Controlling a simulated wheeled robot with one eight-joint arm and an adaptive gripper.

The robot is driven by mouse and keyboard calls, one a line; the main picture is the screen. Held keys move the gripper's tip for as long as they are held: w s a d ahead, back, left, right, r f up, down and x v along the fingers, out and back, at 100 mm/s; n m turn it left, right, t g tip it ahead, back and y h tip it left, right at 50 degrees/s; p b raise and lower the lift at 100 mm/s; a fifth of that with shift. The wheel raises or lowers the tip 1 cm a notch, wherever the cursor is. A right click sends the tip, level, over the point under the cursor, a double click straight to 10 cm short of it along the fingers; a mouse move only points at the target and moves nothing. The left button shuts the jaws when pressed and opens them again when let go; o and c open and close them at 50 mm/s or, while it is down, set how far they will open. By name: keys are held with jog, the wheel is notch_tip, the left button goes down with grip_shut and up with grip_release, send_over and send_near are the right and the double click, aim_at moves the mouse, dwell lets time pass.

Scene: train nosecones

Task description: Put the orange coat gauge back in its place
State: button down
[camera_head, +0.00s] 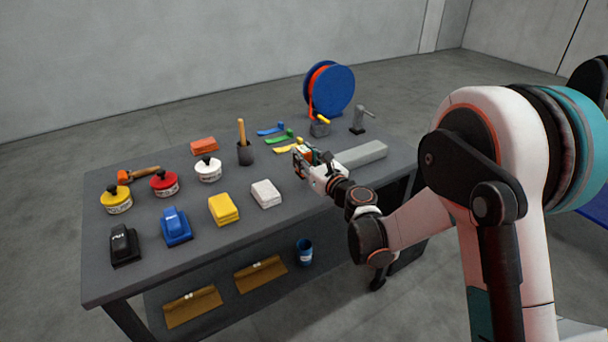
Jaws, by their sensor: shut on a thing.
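My gripper (299,160) is over the right part of the grey table, just in front of the yellow tool. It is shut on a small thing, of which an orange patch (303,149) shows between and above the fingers. This appears to be the orange coat gauge; most of it is hidden by the gripper. Blue (270,129), green (279,136) and yellow (287,147) flat tools lie in a row just behind my gripper. I cannot tell whether the held thing touches the table.
A grey bar (363,154) lies right of my gripper.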

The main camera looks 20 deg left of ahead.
jog(key=shift+f+b, duration=0.85)
jog(key=shift+f, duration=1.45)
jog(key=shift+r, duration=0.1)
jog(key=c, duration=1.2)
grip_release()
jog(key=shift+c, duration=0.2)
jog(key=shift+s+d, duration=0.1)
jog(key=shift+d, duration=0.05)
jog(key=p+v, duration=0.1)
jog(key=v, duration=1)
jog(key=shift+s+d, duration=0.25)
jog(key=shift+s, duration=0.05)
